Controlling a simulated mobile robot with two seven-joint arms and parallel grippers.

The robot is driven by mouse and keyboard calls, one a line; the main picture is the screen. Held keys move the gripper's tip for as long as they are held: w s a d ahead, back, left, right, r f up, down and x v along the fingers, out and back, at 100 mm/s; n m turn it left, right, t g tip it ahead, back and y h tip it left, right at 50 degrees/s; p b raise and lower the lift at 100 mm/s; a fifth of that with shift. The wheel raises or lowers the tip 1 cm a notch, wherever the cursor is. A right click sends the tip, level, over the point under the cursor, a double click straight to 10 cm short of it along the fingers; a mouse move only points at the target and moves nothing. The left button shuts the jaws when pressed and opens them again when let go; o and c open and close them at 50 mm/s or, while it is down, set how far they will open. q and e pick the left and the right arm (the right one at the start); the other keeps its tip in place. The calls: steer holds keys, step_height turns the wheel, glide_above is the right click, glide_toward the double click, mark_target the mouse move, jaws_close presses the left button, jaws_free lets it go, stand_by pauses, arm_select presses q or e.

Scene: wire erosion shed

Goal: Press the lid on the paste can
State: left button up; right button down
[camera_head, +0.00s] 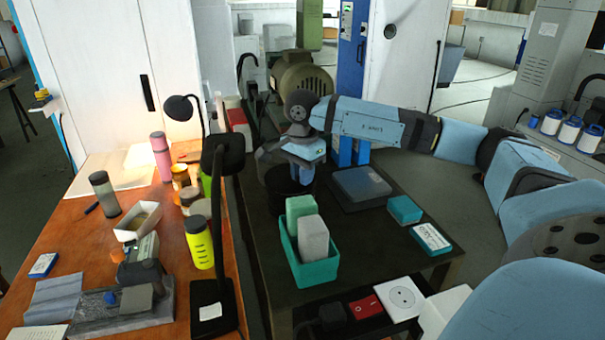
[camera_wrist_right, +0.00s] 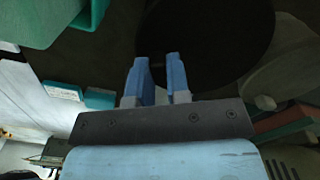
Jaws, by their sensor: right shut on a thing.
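A dark, round can (camera_head: 279,190) stands on the dark bench, below my right gripper (camera_head: 301,171). My right arm reaches in from the right and the gripper points down at the can's top. In the right wrist view my gripper (camera_wrist_right: 161,82) has its two blue fingers close together at the near edge of a black disc (camera_wrist_right: 210,38), which looks like the lid. The fingers are shut on it. Whether the lid touches or sits level on the can is hidden by the gripper and the dark shade. My left gripper is not in view.
A teal tray (camera_head: 318,273) with two upright blocks stands in front of the can. A dark grey flat case (camera_head: 360,188) lies right of it, with a teal box (camera_head: 404,209) and a labelled box (camera_head: 430,239) farther right. A black lamp (camera_head: 222,160) rises at the left.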

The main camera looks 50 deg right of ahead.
stand_by(0.4)
steer(key=c, duration=0.5)
jaws_free()
steer(key=shift+r+p, duration=0.7)
steer(key=shift+r, duration=0.5)
steer(key=shift+r+p, duration=1.4)
steer(key=shift+r, duration=0.9)
